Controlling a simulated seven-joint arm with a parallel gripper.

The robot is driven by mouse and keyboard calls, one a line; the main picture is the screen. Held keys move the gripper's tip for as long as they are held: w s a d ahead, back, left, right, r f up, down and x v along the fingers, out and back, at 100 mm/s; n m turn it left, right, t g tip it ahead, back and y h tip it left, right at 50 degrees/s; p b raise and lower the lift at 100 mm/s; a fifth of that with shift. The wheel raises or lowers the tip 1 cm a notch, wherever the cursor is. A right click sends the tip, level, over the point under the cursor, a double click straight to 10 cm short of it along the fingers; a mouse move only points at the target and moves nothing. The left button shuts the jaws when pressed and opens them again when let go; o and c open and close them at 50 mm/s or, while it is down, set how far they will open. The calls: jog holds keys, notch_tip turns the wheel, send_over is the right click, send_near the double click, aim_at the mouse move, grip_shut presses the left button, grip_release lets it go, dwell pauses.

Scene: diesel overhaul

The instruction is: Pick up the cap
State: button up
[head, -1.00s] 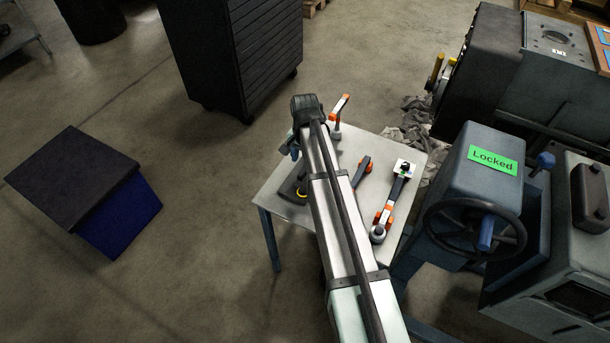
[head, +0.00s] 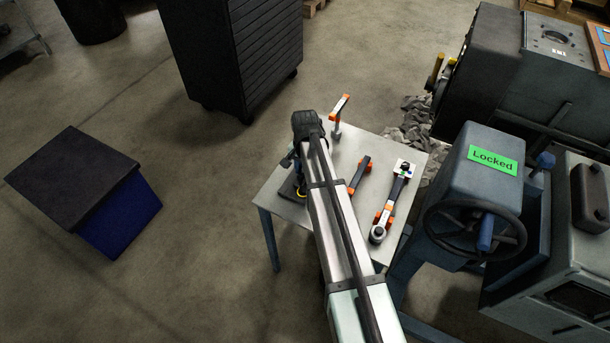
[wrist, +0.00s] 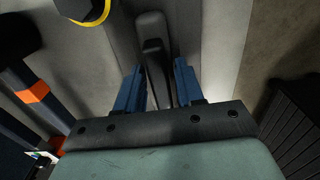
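My gripper (wrist: 157,80) is open in the wrist view, its two blue fingers spread apart. A dark, narrow upright piece (wrist: 151,30) shows between the fingers, with gaps on both sides; it may be the cap, but I cannot tell. A dark round part with a yellow ring (wrist: 92,10) is cut off at the top left of the wrist view. In the head view, the yellow ring (head: 300,193) shows beside my arm, at the left side of the table. My wrist and arm hide much of this area.
The light grey table (head: 343,152) carries an orange-tipped tool (head: 339,112), a dark orange-ended tool (head: 359,175) and a larger orange-and-dark tool (head: 390,203). A grey machine with a handwheel (head: 475,228) and a green "Locked" label stands at the right. Open floor lies left of the table.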

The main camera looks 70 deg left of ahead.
grip_shut()
jog(key=shift+r, duration=0.1)
